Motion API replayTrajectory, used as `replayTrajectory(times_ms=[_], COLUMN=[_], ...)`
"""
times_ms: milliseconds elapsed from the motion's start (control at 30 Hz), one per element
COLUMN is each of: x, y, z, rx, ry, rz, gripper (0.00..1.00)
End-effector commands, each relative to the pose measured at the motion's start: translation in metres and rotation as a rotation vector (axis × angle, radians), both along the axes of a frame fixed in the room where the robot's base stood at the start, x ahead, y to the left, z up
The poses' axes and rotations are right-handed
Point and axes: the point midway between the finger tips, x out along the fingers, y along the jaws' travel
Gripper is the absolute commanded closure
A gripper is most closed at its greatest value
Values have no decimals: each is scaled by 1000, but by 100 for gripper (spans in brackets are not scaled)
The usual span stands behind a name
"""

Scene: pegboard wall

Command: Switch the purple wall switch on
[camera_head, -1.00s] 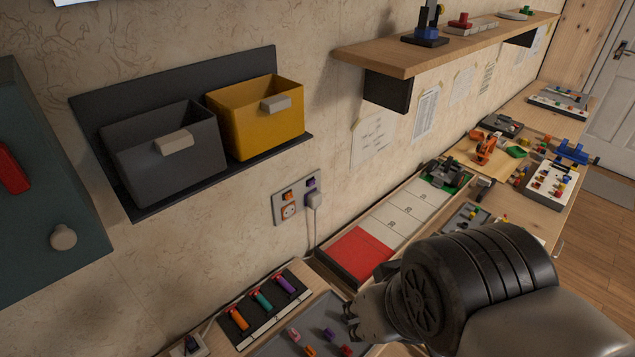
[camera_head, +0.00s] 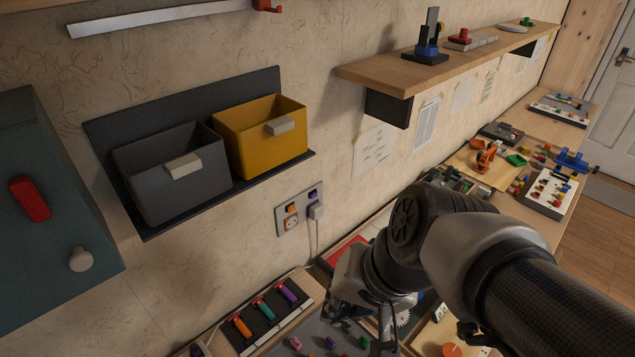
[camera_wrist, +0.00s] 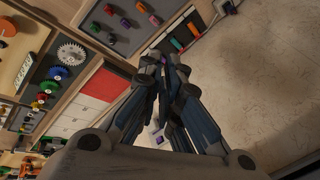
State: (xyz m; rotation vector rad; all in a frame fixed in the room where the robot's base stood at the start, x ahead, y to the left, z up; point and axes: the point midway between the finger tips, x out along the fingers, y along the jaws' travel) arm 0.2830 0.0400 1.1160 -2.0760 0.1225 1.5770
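The purple wall switch (camera_head: 313,195) sits at the upper right of a small grey wall plate (camera_head: 286,222), above a white plug. In the wrist view a small purple patch, apparently the switch (camera_wrist: 159,140), shows low between the finger linkages, largely hidden. My gripper (camera_wrist: 165,62) has its dark fingers drawn together at the tips, with nothing visible held. In the head view my gripper (camera_head: 388,335) hangs low over the bench, right of and below the plate, apart from it. The switch's on or off position is too small to tell.
An orange switch (camera_head: 291,208) and a socket share the plate; a cable hangs from the plug (camera_head: 317,211). Grey (camera_head: 170,190) and yellow (camera_head: 262,140) bins hang up left. A shelf (camera_head: 440,62) juts out at upper right. Coloured levers (camera_head: 265,310) lie below.

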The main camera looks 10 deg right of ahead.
Motion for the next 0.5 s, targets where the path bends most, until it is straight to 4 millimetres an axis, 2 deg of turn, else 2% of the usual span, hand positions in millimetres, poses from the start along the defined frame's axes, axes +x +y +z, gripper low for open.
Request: replayTrajectory(times_ms=[33, 133, 267, 367, 500], x=[12, 38, 74, 105, 149], y=[3, 10, 9, 1, -26], z=[8, 14, 20, 22, 18], rx=[73, 225, 415, 560, 765], ry=[36, 93, 168, 228, 311], rz=[-86, -269, -522, -736, -1075], gripper=[100, 100, 100, 100, 100])
